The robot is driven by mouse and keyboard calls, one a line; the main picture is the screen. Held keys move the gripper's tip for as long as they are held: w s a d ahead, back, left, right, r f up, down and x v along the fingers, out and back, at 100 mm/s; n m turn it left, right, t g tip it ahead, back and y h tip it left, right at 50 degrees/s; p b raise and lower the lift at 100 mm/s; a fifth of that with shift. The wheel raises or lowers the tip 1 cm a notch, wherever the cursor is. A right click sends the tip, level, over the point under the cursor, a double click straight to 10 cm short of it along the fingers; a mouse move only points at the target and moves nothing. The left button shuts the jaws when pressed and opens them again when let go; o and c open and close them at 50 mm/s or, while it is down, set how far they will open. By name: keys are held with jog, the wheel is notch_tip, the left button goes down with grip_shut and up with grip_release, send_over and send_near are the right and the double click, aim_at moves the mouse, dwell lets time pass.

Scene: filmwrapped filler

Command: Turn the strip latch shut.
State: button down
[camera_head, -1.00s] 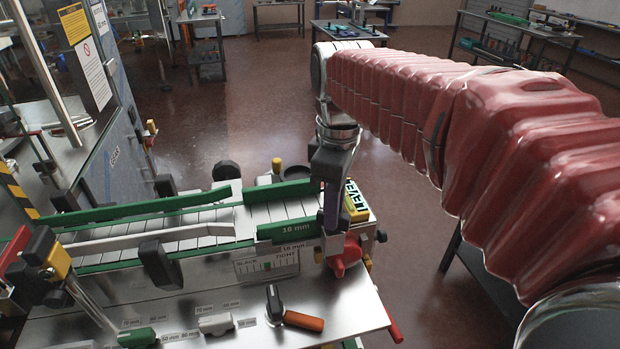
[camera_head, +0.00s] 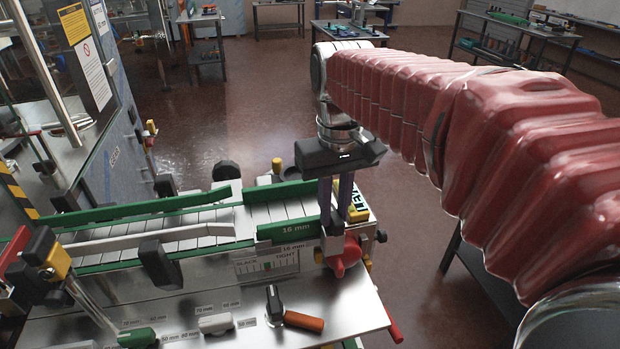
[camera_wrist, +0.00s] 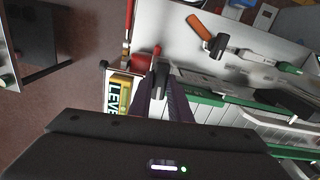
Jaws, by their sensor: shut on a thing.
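At the right end of the green-railed strip track (camera_head: 285,189) is a red part with a grey piece, which I take for the strip latch (camera_head: 346,259). My gripper (camera_head: 337,228) points down over it, its purple fingers closed on the upper grey piece. In the wrist view the fingertips (camera_wrist: 161,90) meet around this grey piece, with the red of the latch (camera_wrist: 142,62) just beyond. The fingers hide part of the latch, so I cannot tell its exact angle.
A yellow level (camera_head: 358,206) lies close behind my fingers. A SLACK/TIGHT scale (camera_head: 267,265) is left of the latch.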

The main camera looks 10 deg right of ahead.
aim_at(334, 213)
jog(key=shift+m, duration=0.5)
jog(key=c, duration=1.6)
grip_release()
jog(key=shift+c, duration=0.2)
notch_tip(334, 213, up, 14)
jog(key=shift+f, duration=0.15)
jog(key=s+f+t, duration=0.2)
jog(key=s+f, duration=0.3)
jog(key=f, duration=0.4)
jog(key=s+f+t, duration=0.3)
jog(key=s+f, duration=0.2)
jog(key=f, duration=0.5)
jog(key=shift+s+a+t, duration=0.25)
jog(key=shift+s+t, duration=0.05)
jog(key=shift+s, duration=0.05)
